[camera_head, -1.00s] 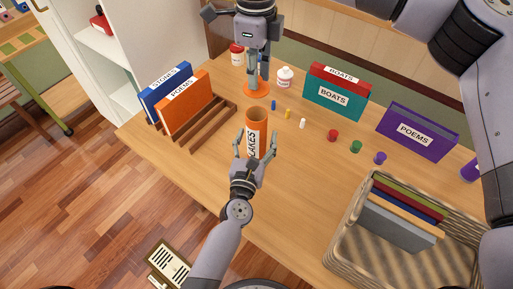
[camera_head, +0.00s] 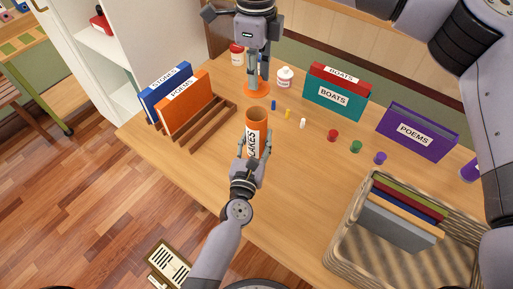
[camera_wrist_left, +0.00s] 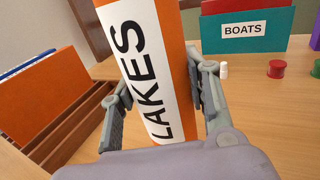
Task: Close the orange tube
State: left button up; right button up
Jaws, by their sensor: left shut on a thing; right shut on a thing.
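The orange tube (camera_head: 257,118) with a white LAKES label stands on the table, its dark open mouth facing up. It also shows in the left wrist view (camera_wrist_left: 150,60), between the two fingers. My left gripper (camera_head: 252,152) is shut on the tube's lower part from the near side. My right gripper (camera_head: 257,78) points down behind the tube and is shut on a flat orange cap (camera_head: 257,91). The cap is apart from the tube; I cannot tell whether it touches the table.
Small caps, including red (camera_head: 333,135), green (camera_head: 356,147) and purple (camera_head: 380,158), lie right of the tube. A wooden rack (camera_head: 212,122) holds binders at left. BOATS (camera_head: 335,97) and POEMS (camera_head: 416,131) boxes stand behind. A wicker basket (camera_head: 345,238) is at front right.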

pick_arm(q)
grip_shut()
pick_arm(e)
jog(key=shift+f, duration=2.5)
jog(key=shift+f, duration=0.1)
jog(key=shift+f, duration=0.8)
jog(key=shift+f, duration=0.65)
jog(key=o, duration=0.9)
notch_tip(320, 180, up, 12)
